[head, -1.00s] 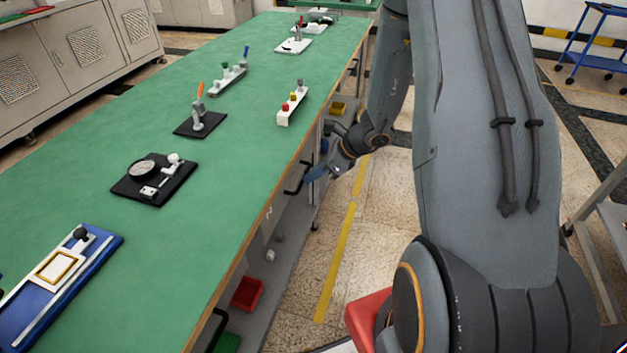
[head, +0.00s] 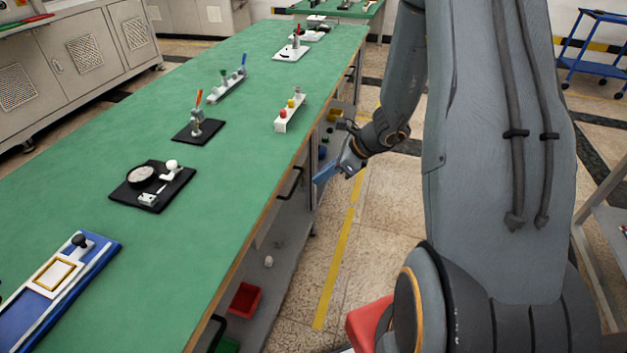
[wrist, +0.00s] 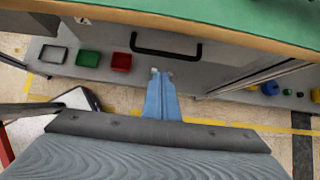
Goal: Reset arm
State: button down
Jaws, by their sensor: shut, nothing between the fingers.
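My gripper (head: 326,174) has blue fingers. In the head view it hangs beside the right edge of the green-topped bench (head: 95,125), a little below the top, over the aisle. In the wrist view my gripper (wrist: 160,84) points toward the bench side, below a black handle (wrist: 166,44). Its two fingers lie together with nothing between them. My arm comes down from the upper right in the head view.
The bench bears a blue fixture (head: 84,266), a black plate with a round dial (head: 128,190), a black lever fixture (head: 186,136) and a white block with coloured knobs (head: 284,124). A red bin (head: 243,299) sits on the lower shelf. The aisle floor (head: 375,225) is clear.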

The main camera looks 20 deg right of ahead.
jog(key=v, duration=0.8)
jog(key=s+a+r+n+g+h, duration=0.2)
jog(key=s+a+n, duration=0.3)
jog(key=s+n, duration=0.4)
jog(key=s+a+r+n+g+h, duration=0.2)
jog(key=s+a+r+n+h, duration=0.2)
jog(key=s+n, duration=0.5)
jog(key=a+r+n, duration=0.1)
jog(key=a+n, duration=0.1)
jog(key=n, duration=0.5)
jog(key=shift+a, duration=0.25)
